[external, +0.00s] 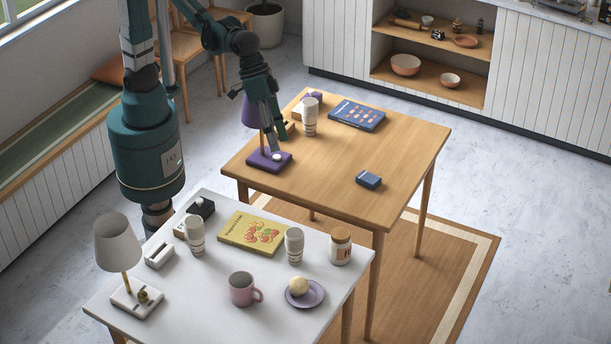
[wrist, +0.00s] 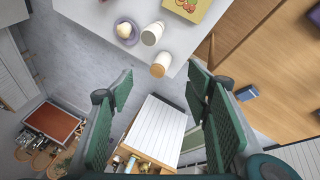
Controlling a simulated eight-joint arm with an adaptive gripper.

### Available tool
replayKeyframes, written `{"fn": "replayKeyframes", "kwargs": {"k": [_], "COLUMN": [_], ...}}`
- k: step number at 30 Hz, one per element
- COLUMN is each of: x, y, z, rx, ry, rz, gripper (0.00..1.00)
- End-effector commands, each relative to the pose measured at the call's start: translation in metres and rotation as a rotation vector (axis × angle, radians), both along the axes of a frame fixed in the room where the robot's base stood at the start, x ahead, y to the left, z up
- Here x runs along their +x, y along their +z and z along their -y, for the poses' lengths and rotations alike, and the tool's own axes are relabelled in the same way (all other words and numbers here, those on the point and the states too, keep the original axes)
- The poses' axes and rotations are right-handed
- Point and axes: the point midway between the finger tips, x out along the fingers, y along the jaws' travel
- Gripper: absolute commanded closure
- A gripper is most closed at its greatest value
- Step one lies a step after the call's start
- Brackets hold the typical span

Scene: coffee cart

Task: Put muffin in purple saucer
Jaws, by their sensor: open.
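The purple saucer (external: 317,297) is on the white table near its front right. A pale round item (external: 299,285), which looks like the muffin, rests on it. In the wrist view the saucer (wrist: 132,40) and the pale item (wrist: 123,30) show at the top, beyond my left fingertip. My gripper (wrist: 160,84) is open with nothing between its fingers. In the external view my gripper (external: 279,130) is high and back, in front of the purple lamp and wooden table in the picture, well away from the saucer. Its fingertips are hard to make out there.
A pink mug (external: 242,289) stands left of the saucer. A paper cup (external: 294,246) and a jar (external: 340,246) stand behind it. A yellow book (external: 252,233) and white lamp (external: 118,242) are farther left. The wooden table (external: 400,150) holds a blue box (external: 368,180).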

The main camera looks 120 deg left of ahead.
Motion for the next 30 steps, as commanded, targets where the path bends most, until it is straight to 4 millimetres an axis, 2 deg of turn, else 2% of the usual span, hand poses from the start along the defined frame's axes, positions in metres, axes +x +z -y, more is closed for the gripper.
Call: {"fn": "replayKeyframes", "kwargs": {"k": [6, 15, 30], "x": [-0.038, -0.089, -0.175], "y": [0.019, 0.036, 0.044], "z": [-0.029, -0.063, -0.110], "rx": [0.040, 0.100, 0.212], "ry": [-0.047, -0.116, -0.228], "rz": [0.039, 0.089, 0.166], "gripper": [0.51, 0.51, 0.51]}}
